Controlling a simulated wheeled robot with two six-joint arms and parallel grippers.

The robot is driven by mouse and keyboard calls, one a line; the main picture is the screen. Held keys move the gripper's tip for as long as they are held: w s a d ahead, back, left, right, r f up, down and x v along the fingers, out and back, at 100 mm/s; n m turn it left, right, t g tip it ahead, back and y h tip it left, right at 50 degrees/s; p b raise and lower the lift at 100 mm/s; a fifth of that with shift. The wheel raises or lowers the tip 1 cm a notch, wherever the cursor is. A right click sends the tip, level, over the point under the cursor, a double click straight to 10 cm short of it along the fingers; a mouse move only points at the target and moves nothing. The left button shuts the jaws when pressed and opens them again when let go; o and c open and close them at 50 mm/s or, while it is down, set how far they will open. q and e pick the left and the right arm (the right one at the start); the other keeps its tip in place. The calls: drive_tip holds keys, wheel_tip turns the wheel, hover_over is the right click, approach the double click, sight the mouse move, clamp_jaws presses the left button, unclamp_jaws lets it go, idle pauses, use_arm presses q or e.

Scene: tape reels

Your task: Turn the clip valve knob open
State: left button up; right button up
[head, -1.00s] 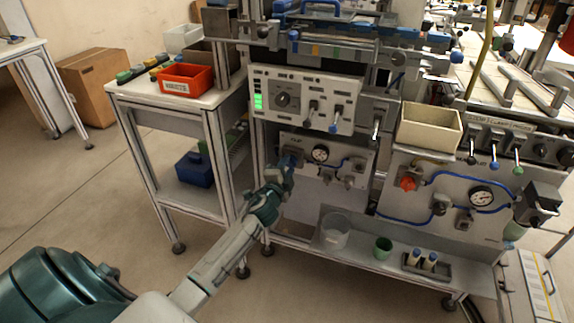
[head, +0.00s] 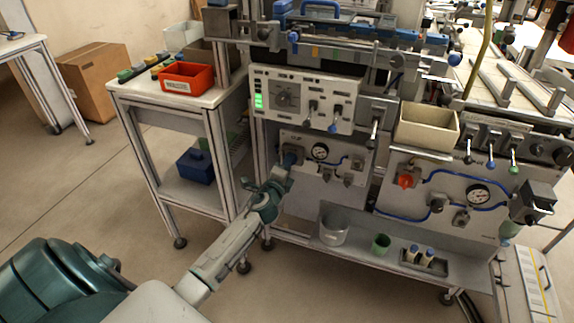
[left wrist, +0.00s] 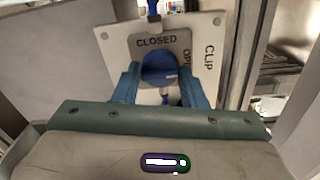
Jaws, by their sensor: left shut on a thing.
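The clip valve knob (left wrist: 158,68) is blue and round, on a white plate (left wrist: 205,75) marked "CLOSED", "CLIP" and a partly hidden word starting "OP". My left gripper (left wrist: 160,88) has its two blue fingers on either side of the knob and is shut on it. A light mark on the knob points to the right, toward the "OP" word. In the head view my left gripper (head: 286,170) reaches the left end of the lower valve panel (head: 325,185), and the knob there is mostly hidden. My right gripper is not in view.
A gauge (head: 320,151) sits right of the gripper on the same panel. A red knob (head: 405,181) is on the neighbouring panel. A white cart (head: 160,100) stands left.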

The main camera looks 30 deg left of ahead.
use_arm(q)
drive_tip(key=o, duration=1)
drive_tip(key=v, duration=1.1)
drive_tip(key=shift+d+b, duration=0.1)
drive_tip(key=shift+b, duration=0.3)
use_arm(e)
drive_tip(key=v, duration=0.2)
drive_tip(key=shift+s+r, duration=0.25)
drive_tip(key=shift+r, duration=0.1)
use_arm(q)
drive_tip(key=shift+f, duration=0.1)
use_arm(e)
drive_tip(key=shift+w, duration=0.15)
